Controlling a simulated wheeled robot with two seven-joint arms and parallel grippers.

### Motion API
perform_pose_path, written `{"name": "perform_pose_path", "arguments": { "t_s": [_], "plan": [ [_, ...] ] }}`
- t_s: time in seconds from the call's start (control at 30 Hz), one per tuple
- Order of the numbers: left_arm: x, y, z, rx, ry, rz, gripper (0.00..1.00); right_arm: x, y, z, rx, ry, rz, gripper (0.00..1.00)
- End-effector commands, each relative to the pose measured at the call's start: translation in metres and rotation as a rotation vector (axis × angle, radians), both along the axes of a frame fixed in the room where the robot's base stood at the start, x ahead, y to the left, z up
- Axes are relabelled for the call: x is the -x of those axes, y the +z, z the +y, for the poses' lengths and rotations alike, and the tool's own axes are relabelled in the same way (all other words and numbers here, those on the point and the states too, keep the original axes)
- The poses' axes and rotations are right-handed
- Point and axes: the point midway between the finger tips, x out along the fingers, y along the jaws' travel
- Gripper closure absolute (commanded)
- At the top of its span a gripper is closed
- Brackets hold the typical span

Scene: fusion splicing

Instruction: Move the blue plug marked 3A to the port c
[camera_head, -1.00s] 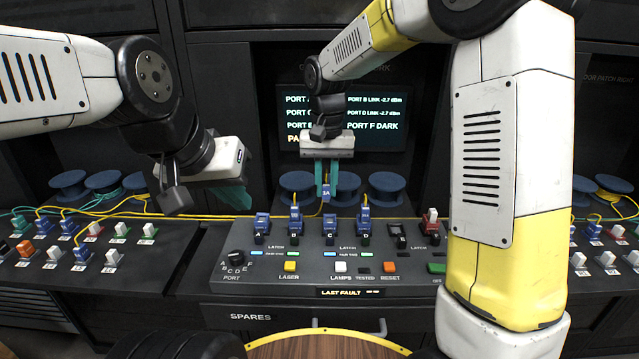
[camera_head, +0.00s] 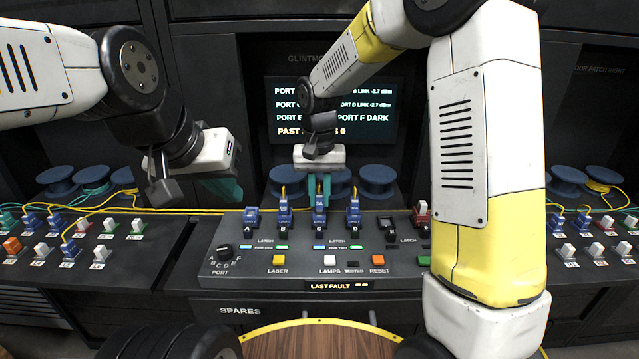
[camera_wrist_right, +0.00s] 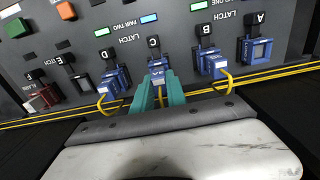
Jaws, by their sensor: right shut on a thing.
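The blue plug 3A (camera_head: 320,205) is at port c (camera_head: 320,229), in line with it, between the plugs at B and D. My right gripper (camera_head: 319,187) is shut on it from above and behind. In the right wrist view, the teal fingers (camera_wrist_right: 160,93) pinch the plug (camera_wrist_right: 158,76), which meets the port marked C. I cannot tell whether it is fully seated. My left gripper (camera_head: 226,190) hangs at the left, away from the ports; its finger gap is not clear.
Blue plugs with yellow cables stand at B (camera_head: 284,208) and D (camera_head: 353,212), close on either side. Port A (camera_wrist_right: 256,50) shows a blue socket without a cable. A dark port (camera_head: 388,228) is right of D. Buttons and a knob (camera_head: 225,251) lie in front.

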Motion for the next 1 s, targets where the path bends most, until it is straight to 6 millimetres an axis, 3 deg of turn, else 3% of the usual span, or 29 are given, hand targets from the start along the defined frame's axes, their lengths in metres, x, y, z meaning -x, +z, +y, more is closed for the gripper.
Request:
{"name": "perform_pose_path", "arguments": {
  "t_s": [1.0],
  "plan": [
    [0.0000,0.0000,0.0000,0.000,0.000,0.000,1.00,0.0000,-0.0076,-0.0001,0.000,0.000,0.000,1.00]
  ]
}}
